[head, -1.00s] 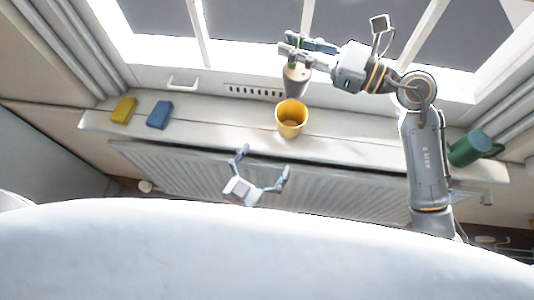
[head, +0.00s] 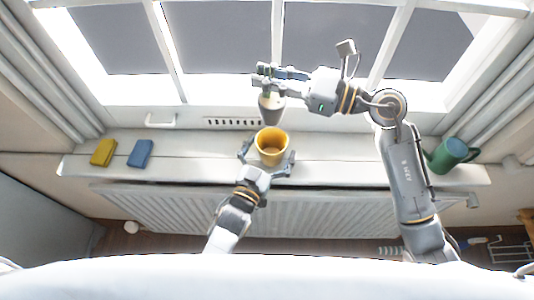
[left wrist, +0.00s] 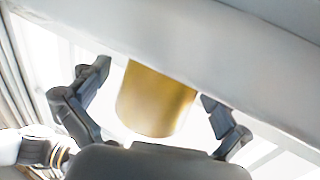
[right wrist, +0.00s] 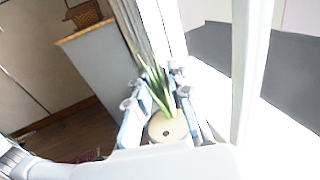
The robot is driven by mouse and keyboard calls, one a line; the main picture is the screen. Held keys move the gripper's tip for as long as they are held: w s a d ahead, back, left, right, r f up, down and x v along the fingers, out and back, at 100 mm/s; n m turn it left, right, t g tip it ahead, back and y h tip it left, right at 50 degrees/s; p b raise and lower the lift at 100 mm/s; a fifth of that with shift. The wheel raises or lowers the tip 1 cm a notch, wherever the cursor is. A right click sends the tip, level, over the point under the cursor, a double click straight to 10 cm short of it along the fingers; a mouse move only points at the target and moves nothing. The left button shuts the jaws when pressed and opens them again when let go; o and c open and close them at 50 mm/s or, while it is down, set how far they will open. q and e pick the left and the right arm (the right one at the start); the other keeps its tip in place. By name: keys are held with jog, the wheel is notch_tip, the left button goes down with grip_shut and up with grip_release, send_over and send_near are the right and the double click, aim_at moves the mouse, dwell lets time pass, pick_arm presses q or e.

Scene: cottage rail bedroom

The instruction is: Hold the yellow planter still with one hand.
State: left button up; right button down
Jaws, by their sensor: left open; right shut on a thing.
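The yellow planter (head: 272,147) stands on the windowsill, open side up. It also shows in the left wrist view (left wrist: 155,100) between the fingers. My left gripper (head: 268,158) is open, with one finger on each side of the planter; in the left wrist view gaps show between the fingers and its wall.
A yellow block (head: 103,152) and a blue block (head: 140,153) lie on the left of the windowsill (head: 200,165). A ribbed radiator (head: 320,212) is below. The sill between blue block and planter is clear.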

pick_arm(q)
jog(key=c, duration=1.3)
jog(key=shift+c, duration=0.2)
